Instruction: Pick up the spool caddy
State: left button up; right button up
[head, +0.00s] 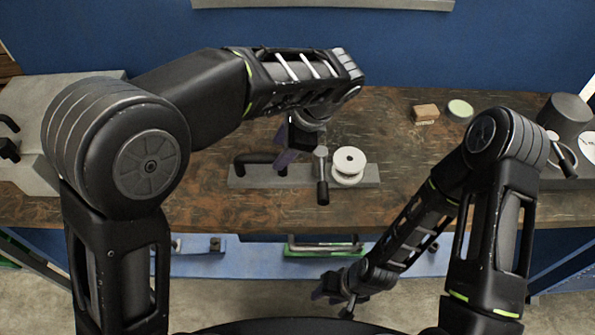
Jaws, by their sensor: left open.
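The spool caddy (370,176) is a flat grey base lying on the worn wooden table. It carries a black handle (246,160) at its left, an upright grey post with a black grip (322,178), and a white spool (348,162) at its right. My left gripper (285,160) is open above the left half of the caddy, close to the black handle and the post. Its fingers hide part of the handle, and I cannot tell if they touch it. My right gripper (334,300) hangs low in front of the table, away from the caddy.
A small tan block (425,113) and a pale green disc (460,109) sit at the back right. A dark cylinder (565,115) stands at the far right. A grey machine (35,125) is at the left. A blue shelf (260,262) runs below the table's front edge.

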aim_at(276, 155)
pick_arm(q)
jog(key=shift+p+x, duration=0.6)
jog(key=shift+x, duration=2)
jog(key=shift+d, duration=0.1)
jog(key=shift+c, duration=0.2)
grip_shut()
jog(key=shift+w, duration=0.1)
